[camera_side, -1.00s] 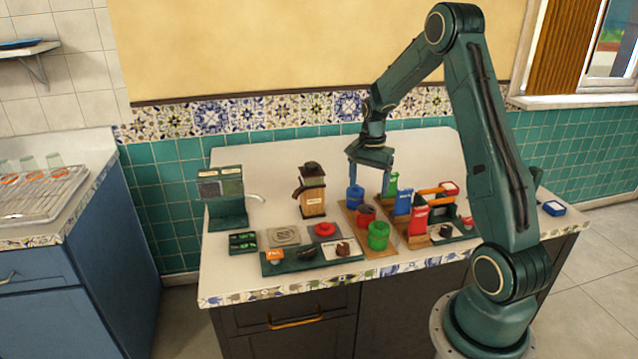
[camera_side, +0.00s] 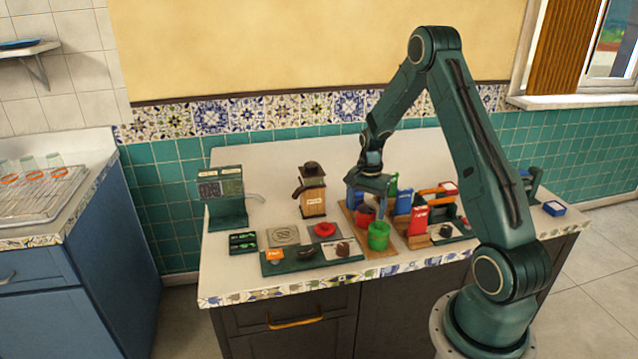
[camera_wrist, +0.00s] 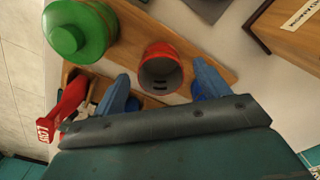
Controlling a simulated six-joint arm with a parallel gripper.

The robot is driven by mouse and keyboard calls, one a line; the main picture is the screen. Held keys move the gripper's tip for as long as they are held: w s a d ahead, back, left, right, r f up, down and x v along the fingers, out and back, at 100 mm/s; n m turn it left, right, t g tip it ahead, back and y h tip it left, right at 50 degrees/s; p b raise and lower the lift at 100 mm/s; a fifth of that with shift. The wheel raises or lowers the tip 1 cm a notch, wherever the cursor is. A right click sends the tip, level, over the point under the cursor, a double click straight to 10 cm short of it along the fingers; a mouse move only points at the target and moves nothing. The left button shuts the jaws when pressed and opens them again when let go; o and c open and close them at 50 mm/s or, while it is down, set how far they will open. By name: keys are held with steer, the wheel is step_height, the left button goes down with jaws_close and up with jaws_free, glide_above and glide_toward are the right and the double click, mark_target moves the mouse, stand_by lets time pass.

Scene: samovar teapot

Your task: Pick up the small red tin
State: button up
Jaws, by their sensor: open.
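The small red tin (camera_side: 365,214) stands on a wooden board (camera_side: 385,254) on the counter, behind the green tin. In the wrist view the red tin (camera_wrist: 158,55) shows a dark, open-looking end facing the camera. My gripper (camera_side: 367,203) is open and points down just above the tin, hiding part of it in the side view. In the wrist view my gripper's (camera_wrist: 161,72) two blue fingers lie on either side of the tin, with gaps showing. I cannot tell how far the fingertips are above it.
A green tin (camera_side: 378,237) stands close in front; it also shows in the wrist view (camera_wrist: 78,32). A blue tin is mostly hidden behind my gripper. Red packets (camera_side: 418,219) and a blue packet (camera_side: 403,202) stand to the right. A wooden grinder (camera_side: 313,192) stands to the left.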

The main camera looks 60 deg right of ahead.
mark_target(366, 213)
steer(key=shift+f, duration=1.7)
steer(key=c, duration=1.1)
steer(key=shift+o, duration=0.2)
steer(key=shift+r, duration=0.2)
step_height(366, 213, up, 20)
steer(key=shift+f, duration=0.15)
